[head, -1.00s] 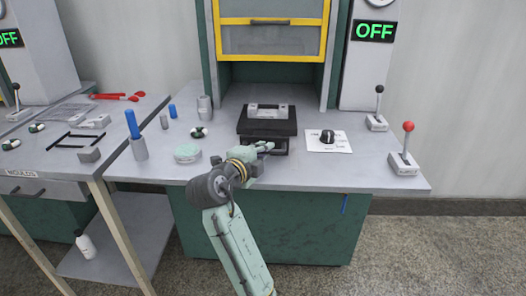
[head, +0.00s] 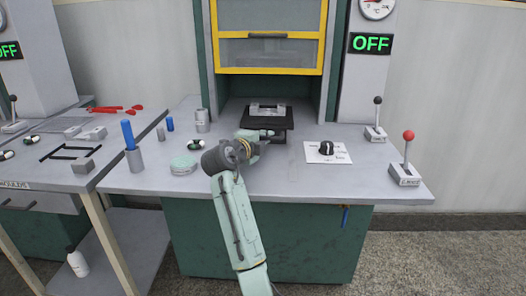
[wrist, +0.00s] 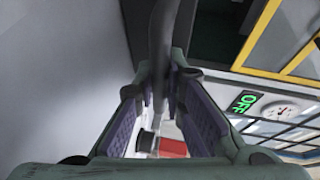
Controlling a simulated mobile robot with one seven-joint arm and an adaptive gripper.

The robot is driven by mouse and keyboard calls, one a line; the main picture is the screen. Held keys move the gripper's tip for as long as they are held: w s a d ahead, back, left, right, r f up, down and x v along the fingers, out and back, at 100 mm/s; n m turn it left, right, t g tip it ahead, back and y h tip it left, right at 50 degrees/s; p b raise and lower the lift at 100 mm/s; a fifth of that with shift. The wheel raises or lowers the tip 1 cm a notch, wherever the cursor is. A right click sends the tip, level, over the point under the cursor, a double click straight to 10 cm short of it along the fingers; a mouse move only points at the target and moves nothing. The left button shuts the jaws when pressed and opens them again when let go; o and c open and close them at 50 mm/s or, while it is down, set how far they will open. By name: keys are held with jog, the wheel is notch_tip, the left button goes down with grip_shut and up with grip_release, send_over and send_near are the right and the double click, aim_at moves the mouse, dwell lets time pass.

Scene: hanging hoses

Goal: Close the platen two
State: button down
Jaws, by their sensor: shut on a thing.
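The black platen (head: 276,119) sits in the press bay at the middle of the bench, with a grey metal mould block (head: 267,109) on top. My gripper (head: 270,135) reaches in from the left to the platen's front edge. In the wrist view my gripper (wrist: 165,112) has its purple-padded fingers on both sides of a dark bar (wrist: 162,50). The bar looks like the platen's front handle. The exact contact is hidden in the head view. A yellow-framed guard (head: 270,70) is raised above the bay.
A dial plate (head: 327,152), a black-knobbed lever (head: 376,130) and a red-knobbed lever (head: 405,170) stand to the right. A green round tin (head: 183,165), metal cylinders (head: 202,120) and a blue-handled tool (head: 128,133) stand to the left.

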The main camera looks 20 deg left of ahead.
jog(key=shift+w+a, duration=0.15)
jog(key=shift+w, duration=0.15)
jog(key=c, duration=1.7)
grip_release()
jog(key=shift+o, duration=0.2)
jog(key=shift+s, duration=0.1)
jog(key=v, duration=1.2)
